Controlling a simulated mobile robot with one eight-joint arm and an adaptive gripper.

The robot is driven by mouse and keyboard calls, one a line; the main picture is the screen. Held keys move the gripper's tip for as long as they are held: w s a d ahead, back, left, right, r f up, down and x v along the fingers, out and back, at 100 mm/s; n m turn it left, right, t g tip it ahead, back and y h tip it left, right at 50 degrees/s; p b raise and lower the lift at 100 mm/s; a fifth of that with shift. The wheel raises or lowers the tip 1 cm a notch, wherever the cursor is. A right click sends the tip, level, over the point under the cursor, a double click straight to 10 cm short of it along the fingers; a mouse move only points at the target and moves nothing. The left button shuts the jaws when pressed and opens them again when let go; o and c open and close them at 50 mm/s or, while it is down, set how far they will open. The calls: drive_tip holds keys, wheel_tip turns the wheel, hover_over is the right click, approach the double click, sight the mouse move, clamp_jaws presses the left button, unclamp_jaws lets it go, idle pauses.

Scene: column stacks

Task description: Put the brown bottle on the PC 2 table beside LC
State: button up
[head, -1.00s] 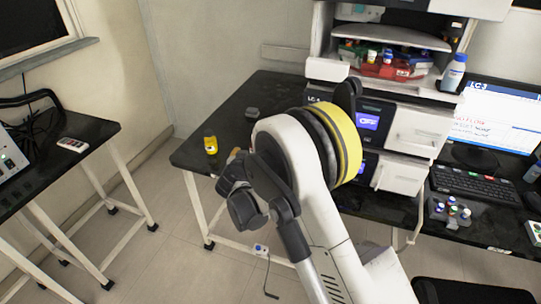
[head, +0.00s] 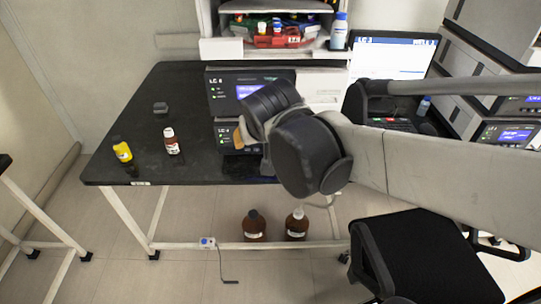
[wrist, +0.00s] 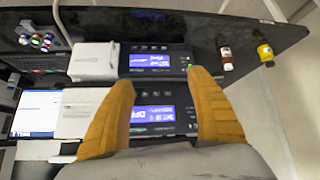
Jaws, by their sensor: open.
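In the head view my wrist hides most of the gripper and part of the LC unit.
A yellow bottle (head: 122,151) stands left of the brown bottle, near the table edge. A small dark object (head: 160,107) lies behind them. Two larger brown bottles (head: 254,226) (head: 296,224) stand on the floor below. A black chair (head: 430,265) is at the right.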

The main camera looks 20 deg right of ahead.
drive_tip(key=s+d+f+y, duration=0.1)
drive_tip(key=s+f, duration=0.2)
drive_tip(key=s, duration=1.1)
drive_tip(key=shift+s+d+n+g, duration=0.15)
drive_tip(key=shift+d+n+g, duration=0.2)
drive_tip(key=shift+n+g, duration=0.05)
drive_tip(key=o, duration=0.7)
